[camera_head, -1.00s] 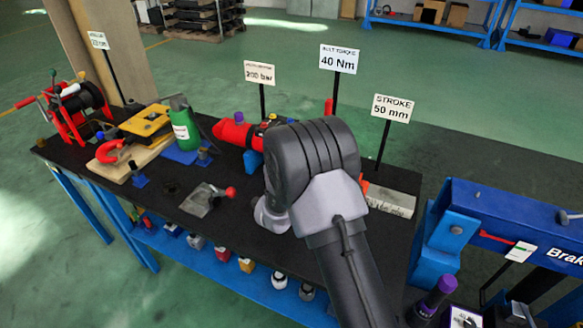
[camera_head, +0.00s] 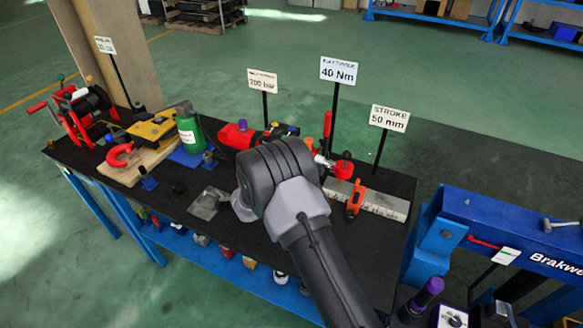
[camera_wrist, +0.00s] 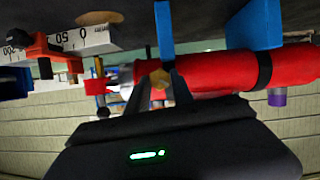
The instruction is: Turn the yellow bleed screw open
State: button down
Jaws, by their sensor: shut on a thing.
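The yellow bleed screw (camera_wrist: 159,80) shows in the wrist view, in front of a long red cylinder (camera_wrist: 215,80) with a black band. My gripper (camera_wrist: 160,88) has its two dark fingers on either side of the screw and is shut on it. How far the screw has turned cannot be told. In the head view the red cylinder (camera_head: 236,135) lies on the black bench, partly behind my arm. My gripper and the screw are hidden there behind my wrist.
Blue supports (camera_wrist: 163,28) stand close beside the fingers in the wrist view. A pale scale bar (camera_head: 380,203) with an orange slider (camera_head: 355,199) lies to the right.

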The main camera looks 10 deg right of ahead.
jog(key=shift+w+a+f+n+g+h, duration=0.15)
jog(key=shift+n+g+h, duration=0.3)
jog(key=shift+n+h, duration=0.7)
jog(key=shift+a+f+n+g+h, duration=0.1)
jog(key=shift+n+g+h, duration=0.45)
jog(key=shift+n, duration=1.1)
jog(key=shift+r+b, duration=0.1)
jog(key=shift+b, duration=0.2)
jog(key=c, duration=1.1)
grip_release()
jog(key=shift+r, duration=0.1)
